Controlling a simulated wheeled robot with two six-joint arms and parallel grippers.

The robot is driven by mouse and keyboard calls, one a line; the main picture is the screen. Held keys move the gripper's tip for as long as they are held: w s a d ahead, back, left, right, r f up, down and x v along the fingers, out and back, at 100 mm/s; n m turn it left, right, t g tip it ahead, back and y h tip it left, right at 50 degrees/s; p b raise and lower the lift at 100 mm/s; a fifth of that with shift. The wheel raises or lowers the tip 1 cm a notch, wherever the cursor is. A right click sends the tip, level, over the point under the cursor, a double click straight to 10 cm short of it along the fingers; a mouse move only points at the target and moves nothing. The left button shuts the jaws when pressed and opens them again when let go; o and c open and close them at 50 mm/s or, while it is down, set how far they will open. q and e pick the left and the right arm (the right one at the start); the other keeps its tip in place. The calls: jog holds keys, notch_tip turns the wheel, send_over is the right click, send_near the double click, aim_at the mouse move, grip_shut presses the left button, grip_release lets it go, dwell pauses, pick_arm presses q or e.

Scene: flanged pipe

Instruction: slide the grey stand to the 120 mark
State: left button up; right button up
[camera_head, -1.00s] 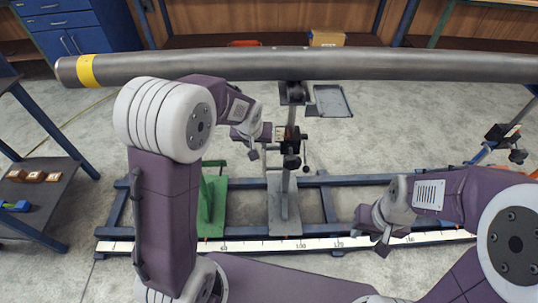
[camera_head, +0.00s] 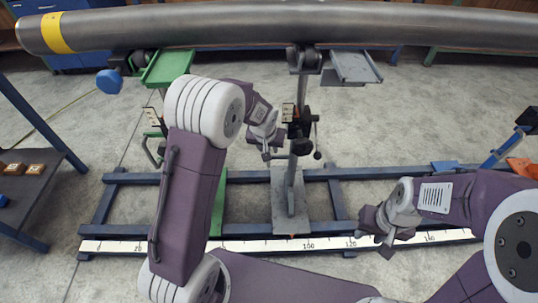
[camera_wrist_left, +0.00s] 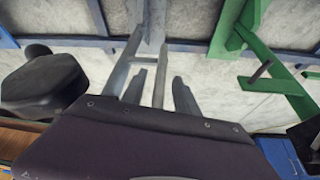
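The grey stand (camera_head: 290,195) is upright on the blue frame, its foot just left of the 100 mark on the white scale (camera_head: 270,245). The 120 mark (camera_head: 350,243) is further right along that scale. My left gripper (camera_head: 268,152) is just left of the stand's column. In the left wrist view, its two fingertips (camera_wrist_left: 160,88) are apart, with a grey bar of the stand (camera_wrist_left: 159,72) showing between them; contact cannot be judged. My right gripper (camera_head: 384,240) hovers near the scale, right of the 120 mark; its finger gap is unclear.
A long grey pipe (camera_head: 250,28) with a yellow band spans the top. A green stand (camera_head: 217,205) is left of the grey one, partly behind my left arm. The blue frame (camera_head: 250,176) runs across the floor. A dark shelf (camera_head: 45,175) stands at left.

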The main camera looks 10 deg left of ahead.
pick_arm(q)
jog(key=b+x, duration=0.1)
jog(key=x, duration=0.3)
jog(key=shift+f, duration=0.15)
grip_shut()
dwell(1.2)
